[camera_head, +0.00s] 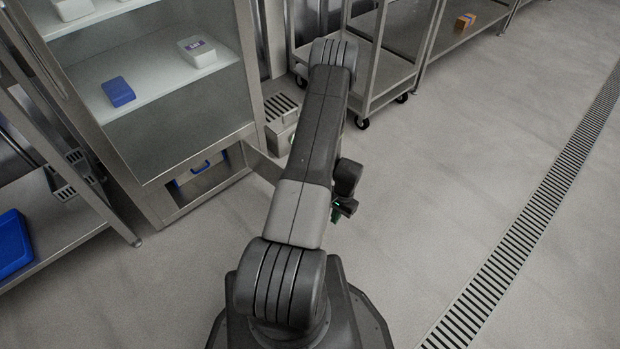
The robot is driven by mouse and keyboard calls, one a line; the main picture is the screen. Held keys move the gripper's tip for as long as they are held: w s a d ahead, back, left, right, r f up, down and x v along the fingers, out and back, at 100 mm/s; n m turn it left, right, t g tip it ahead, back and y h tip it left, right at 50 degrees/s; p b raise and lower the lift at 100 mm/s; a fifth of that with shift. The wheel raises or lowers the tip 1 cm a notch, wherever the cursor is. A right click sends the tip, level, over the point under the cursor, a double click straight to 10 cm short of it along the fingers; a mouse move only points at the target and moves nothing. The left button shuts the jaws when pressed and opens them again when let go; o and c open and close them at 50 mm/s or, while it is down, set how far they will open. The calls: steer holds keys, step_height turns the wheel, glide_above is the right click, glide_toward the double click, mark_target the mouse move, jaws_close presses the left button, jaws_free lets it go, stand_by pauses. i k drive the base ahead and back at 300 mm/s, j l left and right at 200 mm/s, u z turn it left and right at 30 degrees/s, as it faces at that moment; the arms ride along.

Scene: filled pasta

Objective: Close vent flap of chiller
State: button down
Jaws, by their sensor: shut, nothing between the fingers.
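The chiller (215,120) is a steel cabinet with a clear front at the left, holding shelves. A grey metal vent flap (261,163) stands swung out at the right side of this opening. Its far end is hidden behind my arm. My gripper (338,212) is small in view beside my arm, right of the flap and apart from what shows of it. It is shut and empty, and my arm partly hides it.
A wheeled steel rack (385,75) stands behind my arm, with a grey box (283,135) on the floor beside it. A steel bench with a blue tray (14,243) is at the left. A floor drain (530,215) runs along the right. Floor between is clear.

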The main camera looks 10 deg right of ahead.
mark_target(269, 169)
steer(key=i, duration=0.95)
